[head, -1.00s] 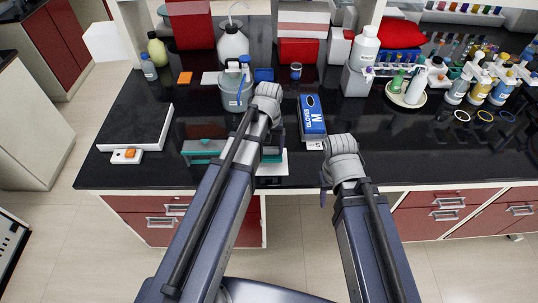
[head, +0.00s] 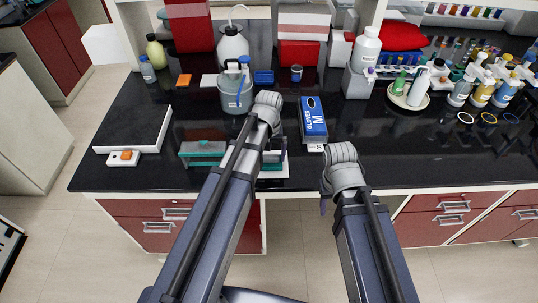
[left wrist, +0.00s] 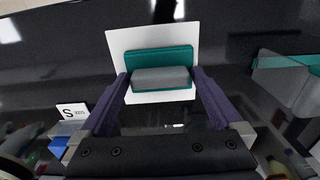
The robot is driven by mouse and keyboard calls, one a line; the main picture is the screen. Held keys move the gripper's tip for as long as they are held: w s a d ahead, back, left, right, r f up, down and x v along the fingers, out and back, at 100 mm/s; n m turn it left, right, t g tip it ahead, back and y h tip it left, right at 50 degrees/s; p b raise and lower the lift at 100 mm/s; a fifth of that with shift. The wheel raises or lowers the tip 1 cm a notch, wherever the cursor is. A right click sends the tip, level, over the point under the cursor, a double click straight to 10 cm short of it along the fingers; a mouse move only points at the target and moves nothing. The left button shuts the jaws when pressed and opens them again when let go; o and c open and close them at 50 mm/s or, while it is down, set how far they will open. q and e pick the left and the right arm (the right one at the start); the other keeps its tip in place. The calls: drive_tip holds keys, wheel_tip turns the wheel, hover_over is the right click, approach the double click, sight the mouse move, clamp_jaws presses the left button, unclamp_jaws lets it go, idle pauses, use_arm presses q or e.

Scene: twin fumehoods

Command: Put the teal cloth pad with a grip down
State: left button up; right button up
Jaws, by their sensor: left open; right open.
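The teal cloth pad (left wrist: 160,60) lies on a white sheet (left wrist: 190,34) on the black bench, its grey grip (left wrist: 162,79) facing up. In the head view the pad (head: 272,166) and the sheet (head: 276,182) are partly hidden behind my left arm. My left gripper (left wrist: 158,76) is open, its two purple fingers on either side of the grip, with no clear contact. In the head view the left gripper (head: 278,132) is mostly hidden by its own wrist. My right gripper (head: 325,203) is open and empty near the bench's front edge, largely hidden by its wrist.
A teal and grey block (head: 203,152) stands left of the sheet. A blue glove box (head: 313,120) lies to its right, and a grey bucket (head: 236,94) stands behind. The bench front right of the glove box is clear.

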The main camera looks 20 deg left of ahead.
sight(269, 156)
use_arm(q)
drive_tip(key=shift+r, duration=0.2)
wheel_tip(269, 156, up, 12)
drive_tip(key=p, duration=1.2)
drive_tip(key=s+d+m+y, duration=0.1)
drive_tip(key=s+d+m, duration=0.6)
drive_tip(key=s+d, duration=0.3)
drive_tip(key=s, duration=0.4)
drive_tip(key=shift+s+d, duration=0.15)
drive_tip(key=shift+d, duration=0.1)
wheel_tip(269, 156, down, 8)
drive_tip(key=b, duration=0.7)
drive_tip(key=shift+r, duration=0.15)
